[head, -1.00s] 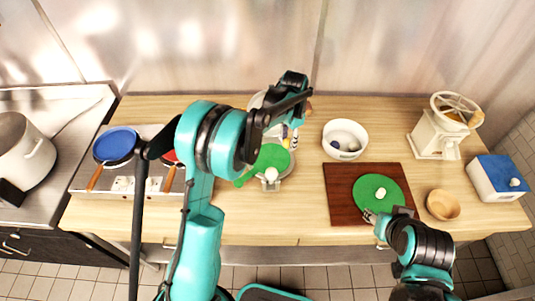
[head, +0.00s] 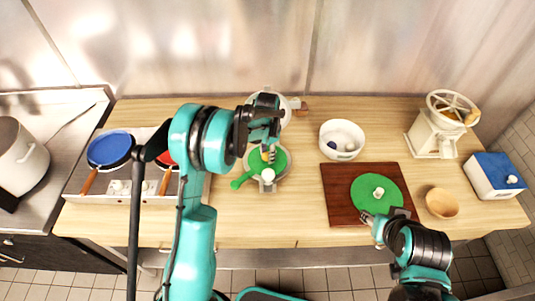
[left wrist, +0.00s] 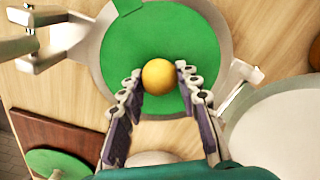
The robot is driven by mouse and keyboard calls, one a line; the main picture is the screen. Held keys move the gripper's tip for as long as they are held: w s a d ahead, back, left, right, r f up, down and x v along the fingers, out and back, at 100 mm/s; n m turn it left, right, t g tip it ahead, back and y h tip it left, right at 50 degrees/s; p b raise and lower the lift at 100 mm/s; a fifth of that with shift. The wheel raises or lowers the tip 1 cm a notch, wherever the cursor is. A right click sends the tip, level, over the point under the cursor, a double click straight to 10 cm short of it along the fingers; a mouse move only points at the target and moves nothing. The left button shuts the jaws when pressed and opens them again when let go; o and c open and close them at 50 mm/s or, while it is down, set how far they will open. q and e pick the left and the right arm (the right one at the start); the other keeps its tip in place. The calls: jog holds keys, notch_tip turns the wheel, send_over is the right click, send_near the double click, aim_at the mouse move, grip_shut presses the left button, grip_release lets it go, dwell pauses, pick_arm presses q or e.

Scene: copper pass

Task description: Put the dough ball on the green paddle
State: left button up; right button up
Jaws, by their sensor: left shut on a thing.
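The green paddle (head: 280,158) lies on a round grey plate at the middle of the table, its handle (head: 238,183) pointing to the lower left. My left gripper (head: 268,150) is over this paddle. In the left wrist view, its fingers (left wrist: 158,85) are shut on the yellowish dough ball (left wrist: 158,76), which shows against the green disc (left wrist: 130,45). I cannot tell whether the ball touches the paddle. My right gripper (head: 370,216) is low by the near edge of another green disc (head: 365,185), which has a pale knob on top; its jaws are too small to read.
That second disc lies on a dark red-brown board (head: 338,208). A white bowl (head: 343,132) stands behind the board, and a wooden bowl (head: 442,203) to its right. A white round dish (head: 287,112) is behind the paddle. Blue and red pans sit at left.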

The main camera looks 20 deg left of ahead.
pick_arm(q)
jog(key=shift+f, duration=0.2)
jog(key=o, duration=1.1)
jog(key=shift+r, duration=0.1)
